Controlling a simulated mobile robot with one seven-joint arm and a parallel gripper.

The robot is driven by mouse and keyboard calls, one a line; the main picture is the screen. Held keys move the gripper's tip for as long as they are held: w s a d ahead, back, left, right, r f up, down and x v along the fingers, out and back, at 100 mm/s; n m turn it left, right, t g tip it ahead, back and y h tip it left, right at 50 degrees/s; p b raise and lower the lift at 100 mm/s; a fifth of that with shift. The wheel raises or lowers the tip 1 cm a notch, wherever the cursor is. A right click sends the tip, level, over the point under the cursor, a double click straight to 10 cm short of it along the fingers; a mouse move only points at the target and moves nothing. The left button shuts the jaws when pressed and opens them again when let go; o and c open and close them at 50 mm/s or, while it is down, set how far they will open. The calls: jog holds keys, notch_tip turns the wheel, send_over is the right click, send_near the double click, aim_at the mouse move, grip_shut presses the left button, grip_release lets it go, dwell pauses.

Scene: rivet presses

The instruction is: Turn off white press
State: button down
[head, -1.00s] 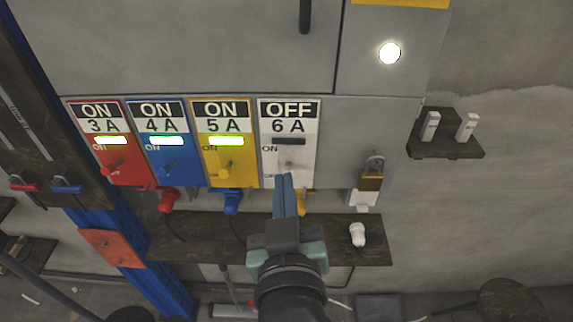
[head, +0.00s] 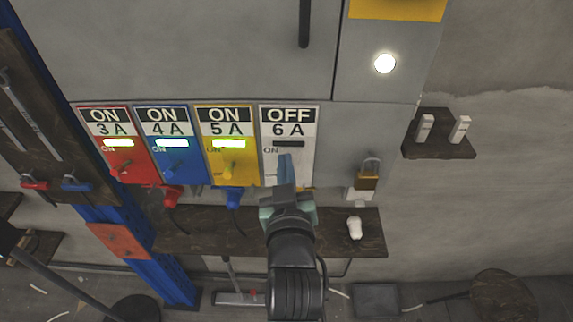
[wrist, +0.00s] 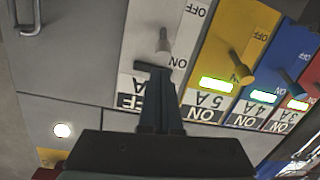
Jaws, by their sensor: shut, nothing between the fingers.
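The white press panel (head: 304,158), marked 6 A, is rightmost in the row of panels. Its sign reads OFF and its indicator strip (head: 289,143) is dark. In the wrist view, which is upside down, its pale switch lever (wrist: 163,42) stands out just beyond my fingertips. My gripper (head: 285,157) is in front of the white panel, with its slim fingers together and empty. The fingers hide the lever in the head view. In the wrist view the gripper (wrist: 157,72) overlaps the panel around the dark strip; I cannot tell whether it touches.
The red (head: 115,165), blue (head: 180,172) and yellow (head: 226,165) panels read ON with lit strips. A padlock (head: 368,178) hangs right of the white panel. A dark shelf (head: 340,240) with a white plug (head: 354,228) runs below. A small shelf (head: 440,148) is further right.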

jog(key=shift+s+d+f, duration=0.15)
jog(key=shift+s+f, duration=0.1)
jog(key=shift+f, duration=0.2)
jog(key=shift+f+b, duration=0.1)
jog(key=shift+b, duration=0.25)
jog(key=shift+s+f+t+b, duration=0.15)
jog(key=shift+t+b, duration=0.15)
jog(key=shift+b, duration=1)
